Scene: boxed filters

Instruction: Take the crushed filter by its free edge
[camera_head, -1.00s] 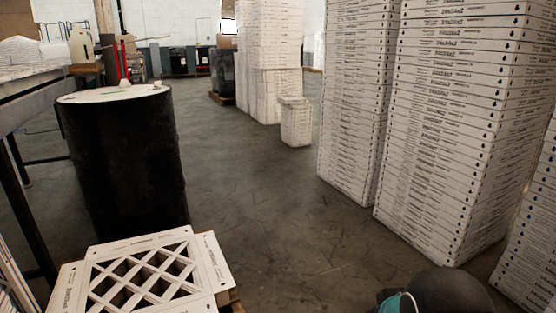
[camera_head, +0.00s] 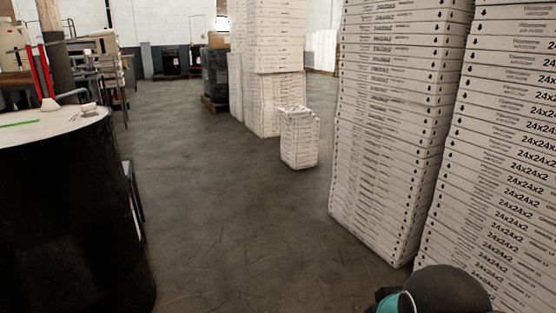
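I cannot make out a crushed filter anywhere in view. The only filters I see are white boxed ones in tall stacks, the nearest being the right stack (camera_head: 505,140) marked 24x24x2 and the stack (camera_head: 385,140) beside it. Their visible edges look straight. A dark rounded joint of my arm with a teal ring shows at the bottom right. My gripper's fingers are outside the picture, so I cannot see what they hold.
A black drum (camera_head: 70,215) with a white lid stands close at the left. A short white stack (camera_head: 299,138) stands on the floor in front of taller stacks (camera_head: 273,75). An open concrete aisle (camera_head: 225,220) runs between drum and stacks.

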